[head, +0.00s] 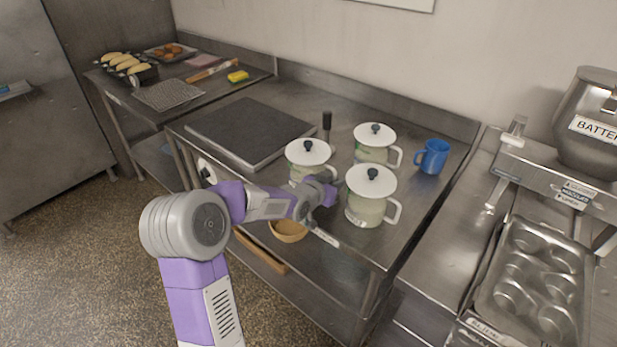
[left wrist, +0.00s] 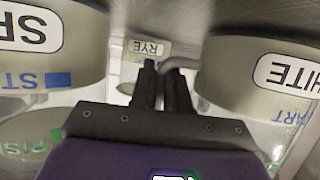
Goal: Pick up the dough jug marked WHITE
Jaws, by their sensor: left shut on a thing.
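Three pale jugs with white lids and dark knobs stand close together on the steel bench. The WHITE jug (head: 308,155) is the left one in the head view. In the upside-down left wrist view, its label (left wrist: 288,73) shows at the right. My left gripper (head: 328,191) is between this jug and the front jug (head: 368,207). Its dark fingers (left wrist: 161,85) are shut on the WHITE jug's grey handle (left wrist: 180,63). The front jug's label begins with SP (left wrist: 28,28). The back jug (head: 373,148) is marked RYE (left wrist: 149,48). My right gripper is out of view.
A blue mug (head: 432,156) stands right of the jugs. A dark flat plate (head: 250,130) lies to their left, with a dark-handled tool (head: 327,124) behind. A wooden bowl (head: 288,231) sits below the bench top. The SP jug leaves little room beside my gripper.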

